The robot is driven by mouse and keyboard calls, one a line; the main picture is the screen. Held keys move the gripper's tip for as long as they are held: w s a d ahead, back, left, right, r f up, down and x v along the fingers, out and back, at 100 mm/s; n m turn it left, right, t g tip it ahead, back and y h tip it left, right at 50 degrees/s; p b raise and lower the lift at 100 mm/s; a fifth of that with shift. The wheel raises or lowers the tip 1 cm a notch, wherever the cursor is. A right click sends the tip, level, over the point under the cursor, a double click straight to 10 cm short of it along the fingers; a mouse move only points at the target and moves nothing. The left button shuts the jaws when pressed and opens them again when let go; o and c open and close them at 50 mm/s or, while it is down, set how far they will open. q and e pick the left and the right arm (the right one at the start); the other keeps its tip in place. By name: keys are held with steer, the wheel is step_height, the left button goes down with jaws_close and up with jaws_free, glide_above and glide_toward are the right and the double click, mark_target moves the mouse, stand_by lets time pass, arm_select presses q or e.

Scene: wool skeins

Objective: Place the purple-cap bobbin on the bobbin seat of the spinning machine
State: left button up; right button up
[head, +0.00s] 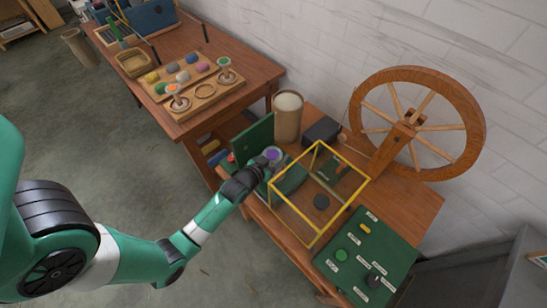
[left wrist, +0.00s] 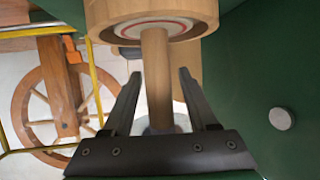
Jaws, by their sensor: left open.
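The purple-cap bobbin (head: 272,154) stands by the green upright panel on the near bench, its purple top showing just beyond my left gripper (head: 262,168). In the left wrist view, a wooden bobbin flange (left wrist: 150,14) fills the top and its pale shaft (left wrist: 157,80) runs down between the fingers. My left gripper (left wrist: 155,80) is open, with a finger on each side of the shaft and visible gaps. The bobbin's far end is mostly hidden by the gripper body. The spinning machine has a large wooden wheel (head: 417,119). I cannot clearly make out its bobbin seat. My right gripper is out of view.
A yellow open frame (head: 291,220) stands just right of my left gripper, around a dark disc (head: 321,202). A tan cylinder (head: 288,118) and black box (head: 321,132) stand behind. A green control panel (head: 345,275) lies in front. Another table (head: 240,72) holds wool trays.

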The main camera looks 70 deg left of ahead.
arm_select(q)
steer(key=p+v, duration=0.3)
steer(key=v, duration=0.9)
steer(key=shift+r, duration=0.2)
